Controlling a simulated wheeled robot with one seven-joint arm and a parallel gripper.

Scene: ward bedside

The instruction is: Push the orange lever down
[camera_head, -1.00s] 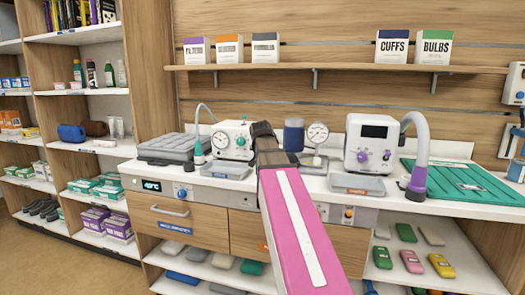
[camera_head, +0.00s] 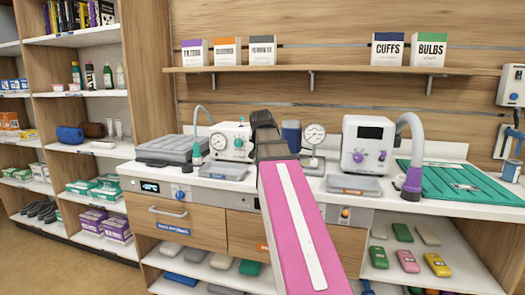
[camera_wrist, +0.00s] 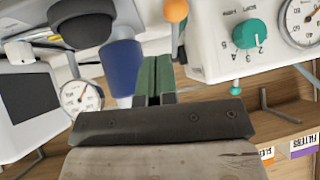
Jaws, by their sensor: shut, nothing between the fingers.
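The orange lever shows in the wrist view as an orange ball (camera_wrist: 176,10) on a thin stem at the top edge, beside the white machine with a green dial (camera_wrist: 248,34). In the head view my arm hides the lever, while the white machine (camera_head: 231,141) shows just left of my arm. My gripper's narrow green fingers (camera_wrist: 155,62) are shut and empty in the wrist view. The ball appears above and slightly right of the fingertips, with a visible gap. In the head view my dark wrist (camera_head: 264,125) reaches over the counter, and the fingertips are hidden.
A blue container (camera_head: 291,134) and a round gauge (camera_head: 314,134) stand close right of my wrist. Farther right are a white device with a grey hose (camera_head: 368,145) and a green tray (camera_head: 455,184). A grey case (camera_head: 170,149) lies left. A shelf with boxes (camera_head: 330,69) hangs above.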

